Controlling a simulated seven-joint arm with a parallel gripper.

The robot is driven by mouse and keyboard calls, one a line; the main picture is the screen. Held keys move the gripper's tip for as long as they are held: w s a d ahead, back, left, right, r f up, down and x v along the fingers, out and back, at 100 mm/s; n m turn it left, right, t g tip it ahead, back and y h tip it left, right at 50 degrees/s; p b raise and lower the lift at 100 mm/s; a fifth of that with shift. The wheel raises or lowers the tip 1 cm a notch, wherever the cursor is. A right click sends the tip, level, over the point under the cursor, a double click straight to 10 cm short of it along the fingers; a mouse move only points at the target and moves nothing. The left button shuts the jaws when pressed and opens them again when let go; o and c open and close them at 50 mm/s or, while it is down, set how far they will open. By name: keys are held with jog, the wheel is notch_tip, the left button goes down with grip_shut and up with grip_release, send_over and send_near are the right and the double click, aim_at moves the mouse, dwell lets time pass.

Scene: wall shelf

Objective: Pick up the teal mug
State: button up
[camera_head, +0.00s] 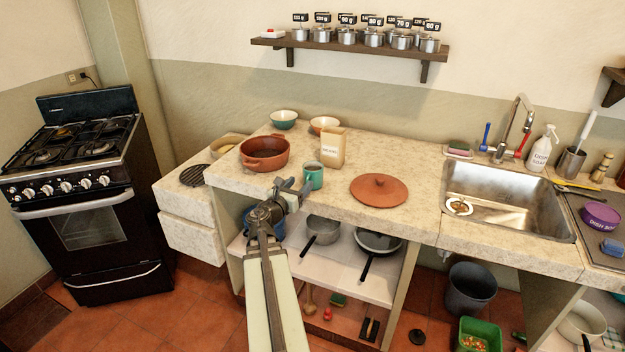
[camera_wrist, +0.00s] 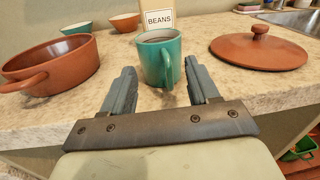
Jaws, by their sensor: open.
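The teal mug (camera_head: 313,177) stands upright on the stone counter near its front edge. In the wrist view the teal mug (camera_wrist: 160,58) is straight ahead, just beyond the fingertips, with its handle facing my gripper. My gripper (camera_head: 294,186) is open and empty, at the counter's front edge on the near side of the mug. In the wrist view my gripper (camera_wrist: 160,84) has one finger to the left and one to the right of the mug's handle.
A terracotta pot (camera_head: 264,153) stands left of the mug and its terracotta lid (camera_head: 379,191) lies to the right. A beans packet (camera_head: 333,149) stands close behind. Two bowls (camera_head: 284,119) (camera_head: 324,125) sit farther back. The sink (camera_head: 508,205) is at right.

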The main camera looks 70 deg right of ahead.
jog(key=d, duration=0.4)
jog(key=shift+s+d, duration=0.2)
grip_shut()
dwell(0.4)
dwell(0.4)
